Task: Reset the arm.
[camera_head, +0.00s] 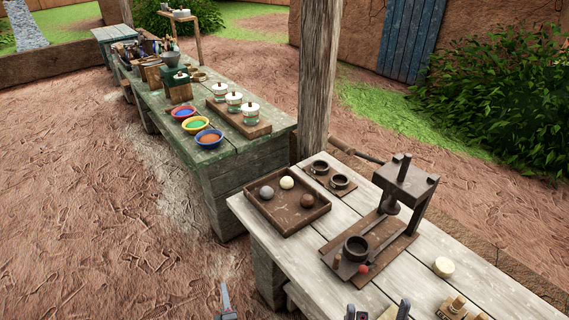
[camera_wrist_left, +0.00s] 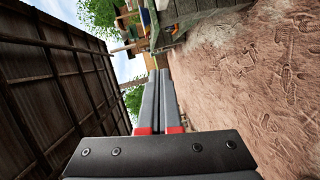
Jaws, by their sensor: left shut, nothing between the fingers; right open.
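My left gripper (camera_head: 226,300) shows at the bottom edge of the head view, over the dirt ground to the left of the near table. In the left wrist view its two long fingers (camera_wrist_left: 159,100) lie together, shut with nothing between them. My right gripper (camera_head: 377,311) shows only its fingertips at the bottom edge of the head view, above the near table's front. Its fingers are apart and it looks empty. Most of both arms is out of the picture.
The near wooden table (camera_head: 446,296) bears a brown tray (camera_head: 266,217) with three balls, a press (camera_head: 405,185) and a dark round mould (camera_head: 356,248). A green table (camera_head: 240,152) with colour bowls stands behind, beside a wooden post (camera_head: 318,80). Open ground lies left.

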